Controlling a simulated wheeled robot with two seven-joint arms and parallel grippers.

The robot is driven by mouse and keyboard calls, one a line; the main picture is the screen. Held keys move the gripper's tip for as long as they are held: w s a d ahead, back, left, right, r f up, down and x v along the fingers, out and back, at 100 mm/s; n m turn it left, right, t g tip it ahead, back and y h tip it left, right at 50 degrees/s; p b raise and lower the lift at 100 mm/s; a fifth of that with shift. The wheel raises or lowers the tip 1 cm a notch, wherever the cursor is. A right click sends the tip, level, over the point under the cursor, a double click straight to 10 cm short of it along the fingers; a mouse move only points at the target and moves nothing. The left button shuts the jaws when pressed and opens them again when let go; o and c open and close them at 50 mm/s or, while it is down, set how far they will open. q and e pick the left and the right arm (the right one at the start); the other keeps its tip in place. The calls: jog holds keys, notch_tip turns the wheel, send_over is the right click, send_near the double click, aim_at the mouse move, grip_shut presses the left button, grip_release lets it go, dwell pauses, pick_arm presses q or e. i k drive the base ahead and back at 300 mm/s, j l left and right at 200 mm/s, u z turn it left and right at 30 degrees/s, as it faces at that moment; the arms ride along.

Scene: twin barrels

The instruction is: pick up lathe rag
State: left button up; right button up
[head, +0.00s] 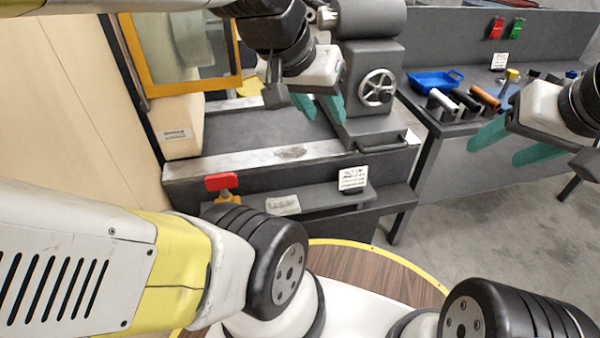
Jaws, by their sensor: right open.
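A crumpled pale grey cloth, which looks like the lathe rag (283,205), lies on the dark front shelf of the lathe (235,165) in the head view. My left gripper (318,108) is over the lathe bed, up and to the right of the cloth and apart from it. Its two teal fingers are parted with nothing seen between them. My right gripper (511,145) is at the far right, in front of the side bench. Its teal fingers are apart and empty. Neither gripper touches the cloth.
A red-topped item (221,182) stands left of the cloth, and a white label card (352,178) to its right. The lathe handwheel (377,87) is beside my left gripper. The side bench holds a blue tray (435,82) and several rollers. Grey floor is clear at right.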

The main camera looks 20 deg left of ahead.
aim_at(290, 204)
jog(key=i+l+u, duration=0.1)
jog(key=l+u, duration=0.5)
jog(key=u, duration=0.2)
jog(key=l+u, duration=0.4)
jog(key=i+j, duration=0.05)
